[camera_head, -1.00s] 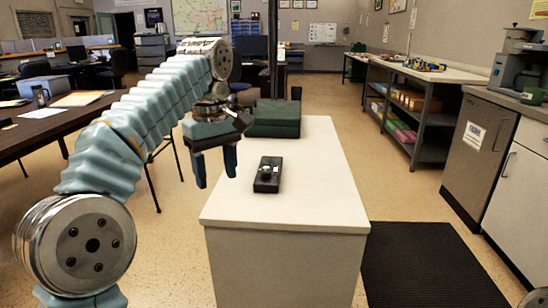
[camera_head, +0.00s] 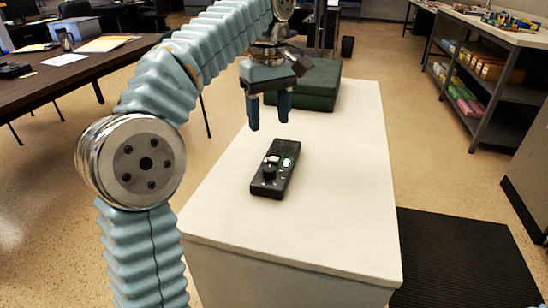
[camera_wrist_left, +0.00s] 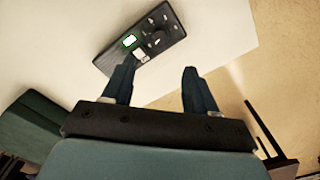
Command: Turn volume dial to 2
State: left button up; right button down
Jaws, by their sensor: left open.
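A black control box (camera_head: 282,160) lies on the white counter, with a round black dial (camera_head: 269,171) near its front end, a pale switch and a small green-lit display (camera_head: 288,161). The dial's setting is too small to read. My left gripper (camera_head: 268,113) is open and empty, pointing down above the counter just behind the box. In the left wrist view the box (camera_wrist_left: 118,59) lies beyond the fingertips (camera_wrist_left: 156,68), and the dial (camera_wrist_left: 158,38) sits toward its far end. The left finger overlaps the box's near edge in that view. My right gripper is not in view.
The white counter (camera_head: 340,200) is mostly clear around the box. A dark green case (camera_head: 318,88) stands at its back, behind my left gripper. A dark desk (camera_head: 80,75) is at left, a shelf unit (camera_head: 490,80) at right, and a black mat (camera_head: 460,255) on the floor.

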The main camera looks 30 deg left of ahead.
aim_at(269, 168)
pick_arm(q)
notch_tip(269, 168, down, 12)
jog(key=shift+s+f+b, duration=0.1)
jog(key=shift+b, duration=0.85)
jog(key=c, duration=1.1)
